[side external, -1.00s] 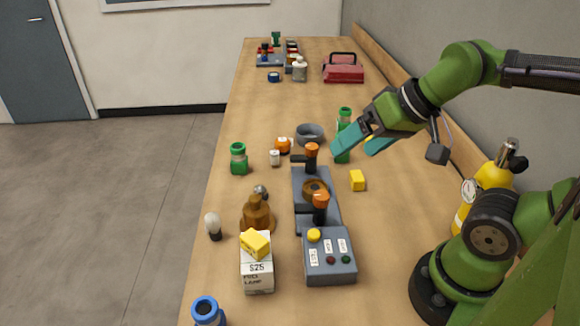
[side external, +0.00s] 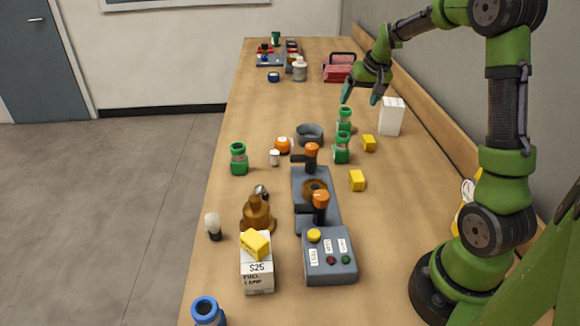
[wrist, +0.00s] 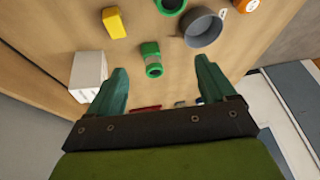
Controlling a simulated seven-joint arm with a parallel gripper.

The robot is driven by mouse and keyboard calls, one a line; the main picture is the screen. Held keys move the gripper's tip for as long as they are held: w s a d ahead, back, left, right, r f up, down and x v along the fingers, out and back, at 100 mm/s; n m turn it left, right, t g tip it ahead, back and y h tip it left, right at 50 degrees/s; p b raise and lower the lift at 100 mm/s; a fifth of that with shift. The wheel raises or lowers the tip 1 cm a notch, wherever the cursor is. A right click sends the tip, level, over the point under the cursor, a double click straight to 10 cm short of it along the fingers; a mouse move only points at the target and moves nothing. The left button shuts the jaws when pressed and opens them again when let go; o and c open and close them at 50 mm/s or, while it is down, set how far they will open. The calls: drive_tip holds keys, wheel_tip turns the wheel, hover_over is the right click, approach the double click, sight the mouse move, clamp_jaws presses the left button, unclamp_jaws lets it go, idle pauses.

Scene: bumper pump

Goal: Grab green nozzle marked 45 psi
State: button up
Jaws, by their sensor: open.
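Three green nozzles stand on the bench: one at the left edge (side external: 238,158), one right of centre (side external: 342,147), and one just behind that (side external: 344,119). Their psi markings are too small to read. My gripper (side external: 361,95) is open and empty, tilted downward, above and behind the rear nozzle. In the wrist view, one green nozzle (wrist: 151,59) appears between the open fingers (wrist: 161,68), apart from them. Another green nozzle (wrist: 171,4) is cut off by the top edge.
A grey bowl (side external: 309,134) stands left of the nozzles, and a white box (side external: 391,116) stands to their right. Yellow blocks (side external: 368,143) (side external: 357,180) lie nearby. The grey pump fixture (side external: 329,251) is in front. A red toolbox (side external: 340,68) is farther back.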

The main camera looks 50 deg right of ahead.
sight(347, 111)
drive_tip(key=w+d+n+h, duration=0.1)
drive_tip(key=w+d, duration=0.2)
drive_tip(key=d, duration=0.4)
drive_tip(key=shift+t, duration=0.3)
drive_tip(key=x, duration=1.1)
drive_tip(key=shift+w+a+r, duration=0.1)
drive_tip(key=shift+w+r, duration=0.05)
drive_tip(key=shift+w, duration=0.15)
drive_tip(key=x, duration=0.5)
drive_tip(key=shift+a, duration=0.1)
drive_tip(key=c, duration=1.4)
